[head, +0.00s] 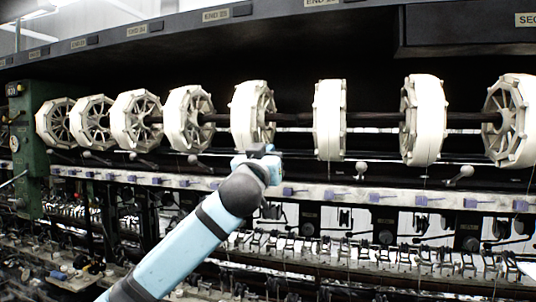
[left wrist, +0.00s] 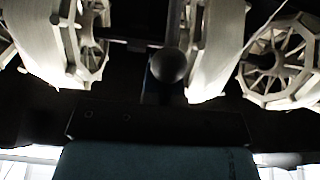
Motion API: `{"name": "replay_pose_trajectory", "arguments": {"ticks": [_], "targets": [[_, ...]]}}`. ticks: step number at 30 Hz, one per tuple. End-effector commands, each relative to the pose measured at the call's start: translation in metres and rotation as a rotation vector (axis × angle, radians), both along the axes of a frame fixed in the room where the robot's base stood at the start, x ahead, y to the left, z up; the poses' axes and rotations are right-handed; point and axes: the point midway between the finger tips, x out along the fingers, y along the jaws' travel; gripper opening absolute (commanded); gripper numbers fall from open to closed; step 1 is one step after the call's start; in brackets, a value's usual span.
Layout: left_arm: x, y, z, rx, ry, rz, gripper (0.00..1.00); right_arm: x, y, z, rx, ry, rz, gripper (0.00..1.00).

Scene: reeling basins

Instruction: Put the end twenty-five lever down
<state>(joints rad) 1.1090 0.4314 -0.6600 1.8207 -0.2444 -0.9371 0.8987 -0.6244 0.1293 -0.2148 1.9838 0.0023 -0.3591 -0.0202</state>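A row of levers with pale ball knobs runs below the reels. Knobs show left of my left gripper (head: 262,152) at a lever (head: 192,159), and right of it at a lever (head: 361,167). My left gripper is raised at the lever row, below a white reel (head: 253,115), and hides that stretch of the row. In the left wrist view a dark-looking ball knob (left wrist: 168,66) stands just beyond my gripper's dark body. Contact cannot be judged, and the fingers are not distinguishable. A label (head: 216,15) overhead seems to read END 25. My right gripper is out of view.
Several white reels sit on a dark shaft (head: 380,119) above the levers. A pale rail (head: 330,194) with purple clips runs below them. Under it is a crowded row of metal fittings (head: 380,260). A green post (head: 30,150) stands at the left.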

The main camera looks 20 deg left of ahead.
Motion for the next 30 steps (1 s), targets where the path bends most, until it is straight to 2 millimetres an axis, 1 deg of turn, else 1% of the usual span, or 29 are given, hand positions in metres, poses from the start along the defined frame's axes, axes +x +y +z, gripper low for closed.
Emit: {"name": "replay_pose_trajectory", "arguments": {"ticks": [1, 4, 16, 26, 27, 30], "targets": [[-0.001, 0.000, -0.008, -0.001, 0.002, 0.000, 0.00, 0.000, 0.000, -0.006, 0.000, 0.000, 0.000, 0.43], [-0.003, 0.000, -0.014, -0.001, 0.003, 0.000, 0.00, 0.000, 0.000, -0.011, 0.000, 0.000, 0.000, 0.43], [-0.004, 0.000, -0.014, 0.000, 0.001, 0.000, 0.00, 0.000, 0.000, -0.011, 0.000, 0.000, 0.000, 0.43], [-0.006, 0.000, -0.032, -0.001, 0.001, -0.001, 0.00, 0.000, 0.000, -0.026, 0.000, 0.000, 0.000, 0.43], [-0.006, 0.000, -0.028, 0.000, 0.000, 0.000, 0.00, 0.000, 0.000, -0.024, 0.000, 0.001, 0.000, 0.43], [-0.006, 0.000, -0.026, 0.000, 0.000, 0.000, 0.00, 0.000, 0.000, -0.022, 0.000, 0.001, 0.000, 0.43]]}}
